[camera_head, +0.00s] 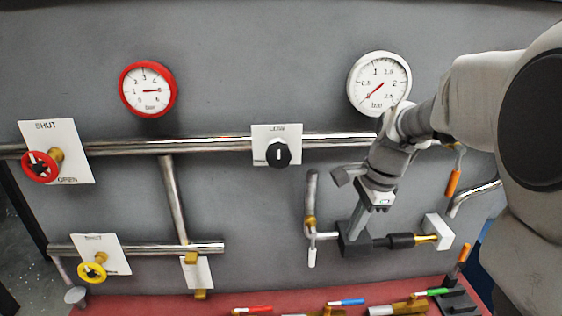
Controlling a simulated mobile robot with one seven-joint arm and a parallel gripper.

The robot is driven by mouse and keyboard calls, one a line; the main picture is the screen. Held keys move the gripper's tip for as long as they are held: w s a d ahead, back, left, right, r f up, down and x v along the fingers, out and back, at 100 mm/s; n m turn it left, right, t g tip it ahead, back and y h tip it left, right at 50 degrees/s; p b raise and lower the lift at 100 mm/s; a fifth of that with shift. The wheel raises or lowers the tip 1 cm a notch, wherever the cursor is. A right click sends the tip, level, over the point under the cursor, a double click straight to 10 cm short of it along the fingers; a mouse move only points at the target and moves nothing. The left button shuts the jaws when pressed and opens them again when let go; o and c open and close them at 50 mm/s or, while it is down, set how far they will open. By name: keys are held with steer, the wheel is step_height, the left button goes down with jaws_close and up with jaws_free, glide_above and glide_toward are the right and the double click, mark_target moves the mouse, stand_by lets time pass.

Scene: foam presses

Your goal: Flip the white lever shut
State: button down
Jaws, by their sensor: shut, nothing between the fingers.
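The white lever (311,257) hangs straight down below a brass valve body (310,224) on a short vertical pipe (311,188), centre right on the grey panel. A short horizontal stub runs right from the valve towards my gripper. My gripper (350,246) points down, shut and empty, a little to the right of the white lever. A gap shows between its fingers and the lever. I cannot tell how far the fingertips stand off the panel.
A black-gripped part (400,241) with a white block (438,231) sits just right of my gripper. An orange handle (453,184) hangs farther right. Above are a white gauge (379,84) and a black knob (278,154). Several coloured levers lie on the red bench (215,304) below.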

mark_target(312, 252)
steer(key=w+m, duration=0.1)
steer(key=w+d+f+m, duration=0.1)
steer(key=w+d+f+m+y, duration=0.1)
steer(key=shift+w+f+g+p, duration=0.1)
steer(key=shift+w+g+p, duration=0.2)
steer(key=shift+w, duration=0.05)
steer(key=w+a+f, duration=0.1)
steer(key=a+f, duration=0.5)
steer(key=f, duration=0.3)
steer(key=shift+a+f, duration=0.15)
steer(key=shift+f, duration=0.2)
